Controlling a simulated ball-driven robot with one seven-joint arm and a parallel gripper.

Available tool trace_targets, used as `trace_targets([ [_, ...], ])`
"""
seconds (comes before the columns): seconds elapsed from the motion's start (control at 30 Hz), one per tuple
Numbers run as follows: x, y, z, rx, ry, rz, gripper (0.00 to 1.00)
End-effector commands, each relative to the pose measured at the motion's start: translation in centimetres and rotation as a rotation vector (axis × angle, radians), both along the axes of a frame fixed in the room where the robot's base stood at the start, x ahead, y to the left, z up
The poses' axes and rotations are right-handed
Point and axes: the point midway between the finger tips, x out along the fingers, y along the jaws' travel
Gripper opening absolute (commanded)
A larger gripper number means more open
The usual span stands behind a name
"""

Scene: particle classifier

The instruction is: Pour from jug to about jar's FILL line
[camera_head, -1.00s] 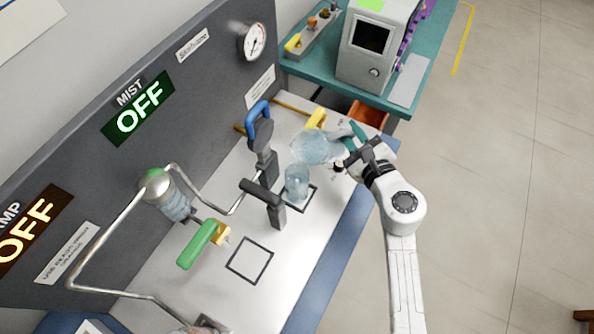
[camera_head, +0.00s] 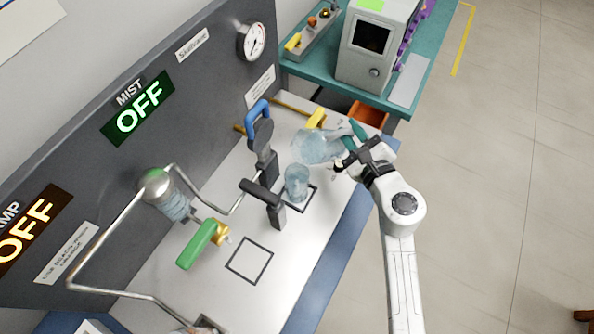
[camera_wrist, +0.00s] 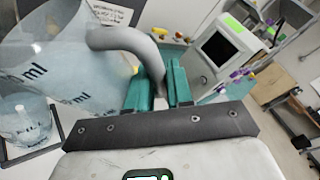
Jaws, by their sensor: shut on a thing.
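The clear jug (camera_head: 318,146) is held above the table by my gripper (camera_head: 362,140), with its mouth tilted left, above and just behind the jar. In the wrist view the jug (camera_wrist: 70,60) fills the left side, with "ml" marks and bluish liquid inside. My gripper's green fingers (camera_wrist: 161,85) are shut on the jug's grey handle (camera_wrist: 135,42). The clear jar (camera_head: 297,183) stands upright in a black outlined square on the white table. The jar also shows in the wrist view (camera_wrist: 28,122), with its FILL lettering. I cannot tell its liquid level against the line.
A grey post with a black handle (camera_head: 262,192) stands just left of the jar. A blue-handled lever (camera_head: 259,125) rises behind it. A green-handled valve (camera_head: 198,243) and an empty outlined square (camera_head: 249,261) lie nearer. A teal bench (camera_head: 316,72) stands beyond.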

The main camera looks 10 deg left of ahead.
Motion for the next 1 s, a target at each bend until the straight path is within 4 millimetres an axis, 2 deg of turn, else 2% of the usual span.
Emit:
trace_targets([
  [1.0, -0.15, 0.14, 0.88, -0.032, -0.054, -0.002, 0.00],
])
